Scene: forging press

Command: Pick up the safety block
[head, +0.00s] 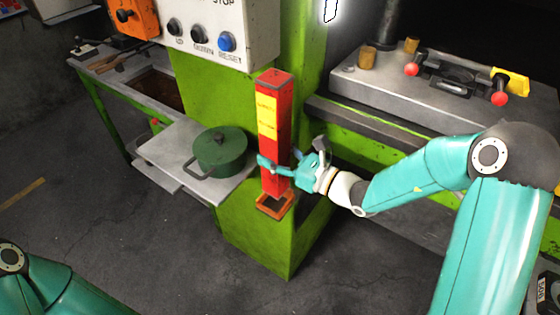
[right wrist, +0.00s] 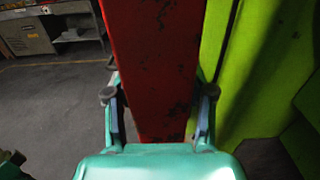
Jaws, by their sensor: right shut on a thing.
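The safety block (head: 274,110) is a tall red post with yellow labels. It stands upright in front of the green press column, just above or in a small orange-brown bracket (head: 275,206); I cannot tell whether its foot still sits in it. My right gripper (head: 275,168) is shut on the lower part of the block. In the right wrist view the red block (right wrist: 152,70) fills the middle, between the two fingers (right wrist: 160,112). My left gripper is not in view; only part of my left arm shows at the bottom left.
A green lidded pot (head: 220,152) stands on a grey side shelf (head: 172,148) left of the block. A control box (head: 205,30) with buttons is above. The press bed (head: 400,95) with a red-knobbed die is at the right. Dark floor is open at lower left.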

